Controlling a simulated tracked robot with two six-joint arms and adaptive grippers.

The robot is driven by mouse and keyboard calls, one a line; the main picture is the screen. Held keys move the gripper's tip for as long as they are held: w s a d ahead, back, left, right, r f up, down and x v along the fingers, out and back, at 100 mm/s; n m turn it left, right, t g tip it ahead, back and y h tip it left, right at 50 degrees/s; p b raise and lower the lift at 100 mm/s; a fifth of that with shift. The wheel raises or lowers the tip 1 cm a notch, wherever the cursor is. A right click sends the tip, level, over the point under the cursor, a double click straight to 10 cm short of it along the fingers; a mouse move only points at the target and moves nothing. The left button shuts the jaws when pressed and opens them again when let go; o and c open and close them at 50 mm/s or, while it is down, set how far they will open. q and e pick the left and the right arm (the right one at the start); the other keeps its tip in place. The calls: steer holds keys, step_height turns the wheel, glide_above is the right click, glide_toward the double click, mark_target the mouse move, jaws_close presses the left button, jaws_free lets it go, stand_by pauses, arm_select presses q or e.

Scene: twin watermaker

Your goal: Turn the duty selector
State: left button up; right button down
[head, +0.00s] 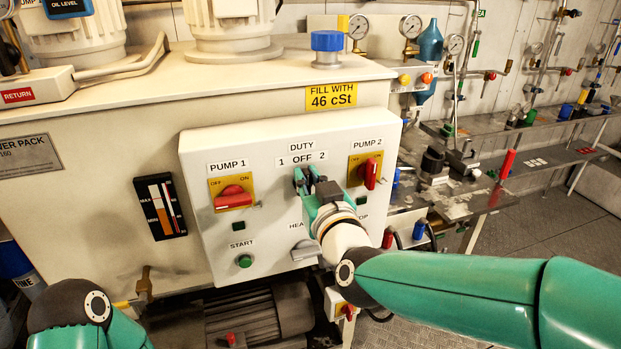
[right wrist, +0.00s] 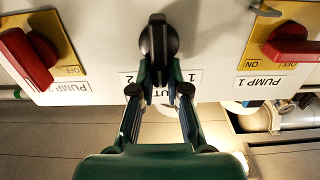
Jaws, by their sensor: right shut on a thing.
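The duty selector, a black knob (right wrist: 158,40), shows in the right wrist view with its grip bar about upright in the picture. Its label (head: 302,155), reading DUTY, 1, OFF and 2, is on the pale control panel (head: 215,150). My right gripper (head: 308,180) is at the panel just below this label and hides most of the knob in the head view. In the right wrist view its two fingers (right wrist: 159,65) are shut on the knob, one on each side. My left arm shows at the lower left of the head view, but its gripper is out of sight.
The red PUMP 1 switch (head: 233,197) is left of the selector and the red PUMP 2 switch (head: 369,173) is close on its right. A green start button (head: 245,261) is below. Gauges and valves stand at the right.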

steer(key=shift+w+d+f+m+b, duration=0.15)
steer(key=shift+d+m+b, duration=0.15)
steer(key=shift+m+b, duration=1.2)
steer(key=shift+w+d+f+m+b, duration=0.15)
steer(key=shift+d+m+b, duration=0.2)
steer(key=shift+m+b, duration=1.15)
steer(key=shift+d+f+m+b, duration=0.15)
steer(key=shift+d+m+b, duration=0.15)
steer(key=shift+m+b, duration=1.2)
steer(key=c, duration=1.2)
jaws_free()
steer(key=shift+o, duration=0.2)
steer(key=shift+s, duration=0.1)
